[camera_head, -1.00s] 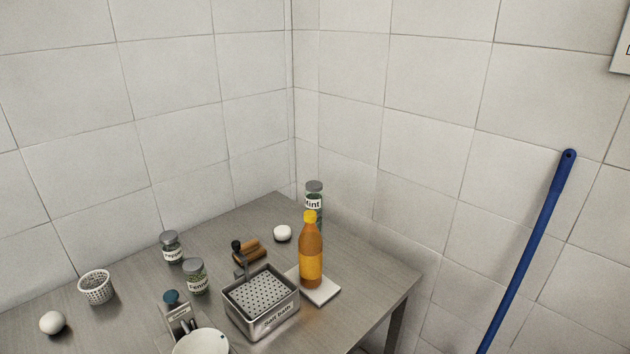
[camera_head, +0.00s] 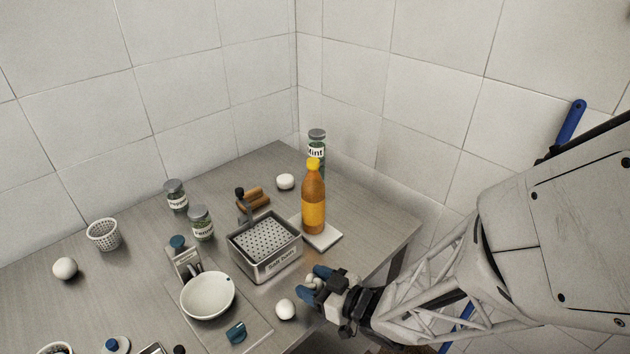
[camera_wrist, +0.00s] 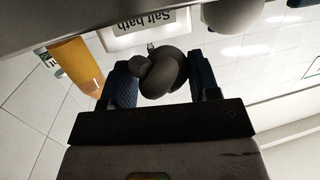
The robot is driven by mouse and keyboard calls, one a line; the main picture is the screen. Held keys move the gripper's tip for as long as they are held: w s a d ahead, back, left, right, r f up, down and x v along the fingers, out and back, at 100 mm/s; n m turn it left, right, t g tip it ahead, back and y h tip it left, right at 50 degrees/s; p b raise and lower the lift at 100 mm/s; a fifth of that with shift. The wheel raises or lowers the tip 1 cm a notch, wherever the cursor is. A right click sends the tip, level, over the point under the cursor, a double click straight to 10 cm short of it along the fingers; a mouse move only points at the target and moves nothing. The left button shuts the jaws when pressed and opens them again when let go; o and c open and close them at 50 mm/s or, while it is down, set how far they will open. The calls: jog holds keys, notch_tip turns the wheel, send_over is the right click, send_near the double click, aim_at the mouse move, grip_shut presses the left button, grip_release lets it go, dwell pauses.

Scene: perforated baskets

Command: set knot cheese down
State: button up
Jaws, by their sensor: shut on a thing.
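My gripper (camera_head: 316,283) comes in from the right and is shut on the knot cheese (camera_head: 312,281), a small pale lump between its blue fingers. In the wrist view the knot cheese (camera_wrist: 163,72) shows dark and rounded, with a smaller lobe on its left, between the two fingers (camera_wrist: 160,82). In the head view my gripper is just right of and in front of the metal salt bath (camera_head: 274,267), apart from it. The salt bath holds a perforated plate with an upright handle. Its label shows upside down in the wrist view (camera_wrist: 147,27).
An orange bottle (camera_head: 313,205) stands on a white slab (camera_head: 326,238) behind my gripper. A white ball (camera_head: 285,309) lies in front. A white bowl (camera_head: 208,296), jars (camera_head: 201,222) and a perforated basket (camera_head: 104,235) stand to the left. The table's right edge is near.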

aim_at(311, 287)
jog(key=shift+w, duration=0.1)
jog(key=shift+w+a, duration=0.15)
jog(key=shift+w, duration=0.1)
jog(key=shift+w+a+f, duration=0.1)
jog(key=shift+w+f, duration=0.15)
jog(key=shift+f, duration=0.3)
jog(key=shift+w+a+f, duration=0.1)
jog(key=shift+w+f, duration=0.1)
jog(key=shift+f, duration=0.9)
jog(key=shift+f, duration=0.2)
jog(key=o, duration=0.9)
jog(key=v, duration=0.7)
jog(key=shift+s+d, duration=0.2)
jog(key=shift+d, duration=0.15)
